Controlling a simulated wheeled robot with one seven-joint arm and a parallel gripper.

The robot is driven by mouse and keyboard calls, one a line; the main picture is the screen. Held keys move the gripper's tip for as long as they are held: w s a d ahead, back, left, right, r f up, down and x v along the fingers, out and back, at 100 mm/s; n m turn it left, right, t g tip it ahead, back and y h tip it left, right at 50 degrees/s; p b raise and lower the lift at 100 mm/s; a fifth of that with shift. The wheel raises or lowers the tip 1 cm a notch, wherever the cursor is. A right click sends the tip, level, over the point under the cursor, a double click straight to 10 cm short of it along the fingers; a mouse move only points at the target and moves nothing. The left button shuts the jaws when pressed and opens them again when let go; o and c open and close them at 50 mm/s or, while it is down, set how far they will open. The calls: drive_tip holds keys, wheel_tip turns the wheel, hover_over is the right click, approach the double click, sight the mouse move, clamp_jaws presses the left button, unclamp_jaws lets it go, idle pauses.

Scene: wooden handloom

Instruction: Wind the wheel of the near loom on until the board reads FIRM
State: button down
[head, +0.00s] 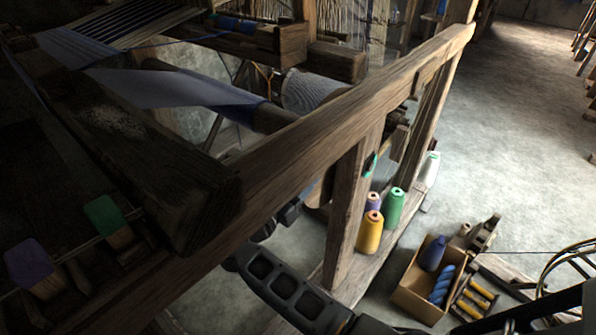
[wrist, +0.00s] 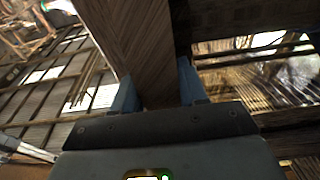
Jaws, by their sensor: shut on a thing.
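The near loom (head: 330,110) fills the left and middle of the head view, with its thick wooden side rail running diagonally. In the wrist view my gripper (wrist: 157,84) has its two blue fingers either side of a wooden bar (wrist: 132,40) and is shut on it. The bar runs up and away from the palm; I cannot tell whether it belongs to the loom's wheel. In the head view the rail hides my gripper; only part of my dark arm shows below it. I make out neither the loom's wheel nor a board with a reading.
Yarn cones (head: 371,232) stand on the loom's foot beam. Right of them are a cardboard box (head: 412,296) with blue yarn and a spoked wheel (head: 548,285) on a stand. The loom's post (head: 352,205) stands close to my arm. Floor (head: 510,130) is clear at upper right.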

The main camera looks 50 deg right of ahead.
drive_tip(key=shift+r, duration=0.25)
drive_tip(key=c, duration=0.7)
unclamp_jaws()
drive_tip(key=shift+f, duration=0.1)
